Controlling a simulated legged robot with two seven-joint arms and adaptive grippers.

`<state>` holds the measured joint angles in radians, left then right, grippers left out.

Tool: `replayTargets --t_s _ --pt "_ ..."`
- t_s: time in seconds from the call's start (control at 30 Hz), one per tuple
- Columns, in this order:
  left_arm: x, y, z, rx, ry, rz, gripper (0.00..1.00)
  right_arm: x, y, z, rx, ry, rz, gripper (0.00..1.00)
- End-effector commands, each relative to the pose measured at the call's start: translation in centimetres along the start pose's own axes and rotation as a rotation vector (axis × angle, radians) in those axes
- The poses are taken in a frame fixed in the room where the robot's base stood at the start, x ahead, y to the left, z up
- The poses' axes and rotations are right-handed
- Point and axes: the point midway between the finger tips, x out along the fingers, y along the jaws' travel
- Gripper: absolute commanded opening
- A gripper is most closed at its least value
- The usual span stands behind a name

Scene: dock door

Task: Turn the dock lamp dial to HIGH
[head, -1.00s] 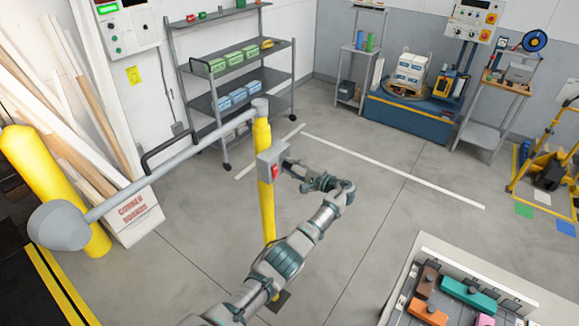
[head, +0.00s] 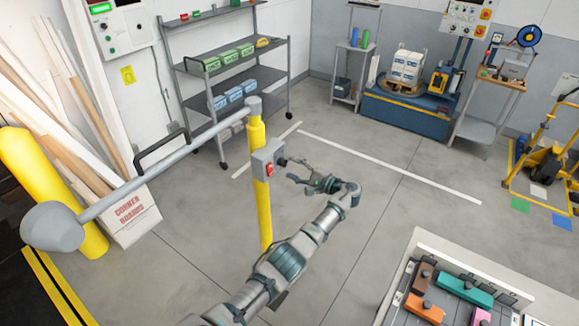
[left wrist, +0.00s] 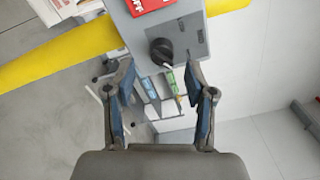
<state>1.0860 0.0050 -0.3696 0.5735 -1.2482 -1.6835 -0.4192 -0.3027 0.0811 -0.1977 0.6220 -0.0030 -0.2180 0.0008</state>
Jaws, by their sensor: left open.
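The dock lamp's grey control box (head: 267,158) is fixed to a yellow post (head: 265,215). A red switch (head: 269,170) is on its front and a black dial (head: 282,162) on its right side. In the left wrist view the dial (left wrist: 161,50) sits on the grey box face (left wrist: 188,38), with a pale mark at its lower edge; I cannot read a setting. My left gripper (head: 288,170) is open and empty, just off the dial. In the wrist view its fingers (left wrist: 159,78) are spread to either side, below the dial. My right gripper is not in view.
A grey lamp arm (head: 170,165) runs left from the post top to a grey lamp head (head: 52,227). A shelf rack (head: 232,88) stands behind the post. A tray of coloured blocks (head: 455,295) is at lower right.

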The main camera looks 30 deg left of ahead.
Motion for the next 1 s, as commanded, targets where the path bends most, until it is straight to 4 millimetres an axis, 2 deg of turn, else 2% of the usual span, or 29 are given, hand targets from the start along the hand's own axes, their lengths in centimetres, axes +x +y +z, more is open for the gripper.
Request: replayTargets --t_s 0.03,0.2,0.33,0.57,1.0 --pt "-1.4 0.0 -0.1 0.001 0.004 0.0 0.55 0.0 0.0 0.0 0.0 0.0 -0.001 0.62" --pt "-5.7 -0.1 -0.4 0.004 0.005 -0.001 0.55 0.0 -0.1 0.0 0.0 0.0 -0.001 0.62" --pt "-7.9 -0.1 -0.5 0.004 0.004 -0.001 0.55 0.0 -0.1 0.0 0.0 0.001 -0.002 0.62" --pt "-9.2 0.0 -0.5 0.003 0.003 -0.001 0.55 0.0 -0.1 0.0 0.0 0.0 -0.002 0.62" --pt "-9.2 0.1 -0.5 0.002 0.002 0.0 0.55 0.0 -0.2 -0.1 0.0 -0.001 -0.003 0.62"
